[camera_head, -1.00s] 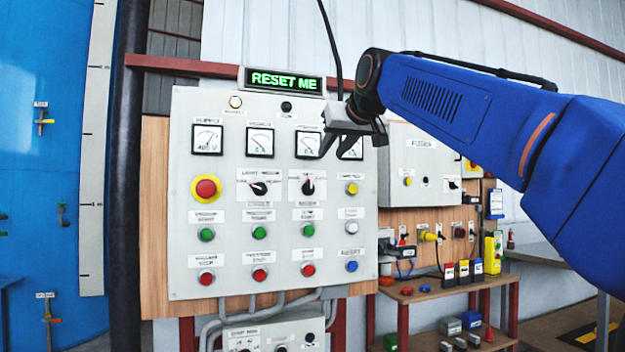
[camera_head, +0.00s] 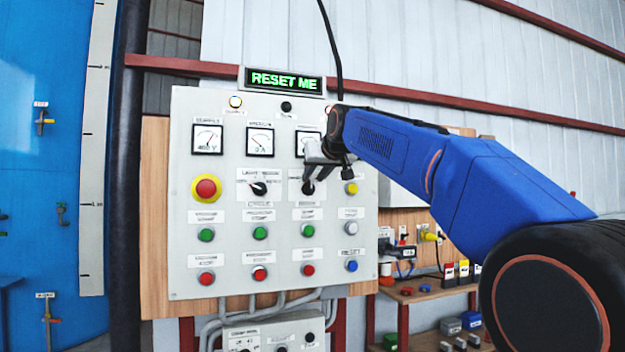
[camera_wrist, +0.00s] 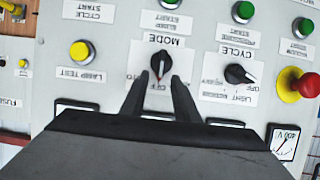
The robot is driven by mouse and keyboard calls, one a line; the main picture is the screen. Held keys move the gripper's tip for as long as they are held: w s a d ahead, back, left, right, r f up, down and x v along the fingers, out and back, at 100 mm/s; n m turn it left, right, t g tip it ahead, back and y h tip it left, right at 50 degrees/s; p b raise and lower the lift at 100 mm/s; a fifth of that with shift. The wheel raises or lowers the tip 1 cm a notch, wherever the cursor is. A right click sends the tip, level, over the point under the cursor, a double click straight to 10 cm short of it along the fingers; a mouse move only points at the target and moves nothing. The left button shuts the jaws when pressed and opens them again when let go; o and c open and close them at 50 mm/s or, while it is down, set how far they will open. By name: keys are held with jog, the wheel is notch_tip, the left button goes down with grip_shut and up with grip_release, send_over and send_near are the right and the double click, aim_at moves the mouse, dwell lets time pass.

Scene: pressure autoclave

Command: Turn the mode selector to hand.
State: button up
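In the wrist view, where the panel appears upside down, the knob (camera_wrist: 160,64) sits below the word MODE. In the wrist view my gripper's fingertips (camera_wrist: 157,82) are apart, one to each side just below the knob. Whether they touch it I cannot tell.
The black light selector (camera_head: 259,188) is beside the mode knob. A yellow lamp test button (camera_head: 351,188), green start buttons (camera_head: 307,230) and a red emergency stop (camera_head: 206,188) are nearby. A sign (camera_head: 283,80) reads RESET ME.

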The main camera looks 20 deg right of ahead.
aim_at(304, 185)
jog(key=shift+x, duration=1.2)
jog(key=shift+c, duration=0.7)
grip_shut()
jog(key=shift+a, duration=0.1)
jog(key=n+h, duration=0.1)
jog(key=n, duration=0.1)
jog(key=a+n+h, duration=0.1)
jog(key=n+h, duration=0.1)
jog(key=a+f+n+t+h, duration=0.1)
jog(key=n, duration=0.1)
jog(key=shift+a+f+n, duration=0.1)
jog(key=shift+a+n, duration=0.1)
jog(key=shift+n, duration=0.2)
jog(key=shift+h, duration=0.3)
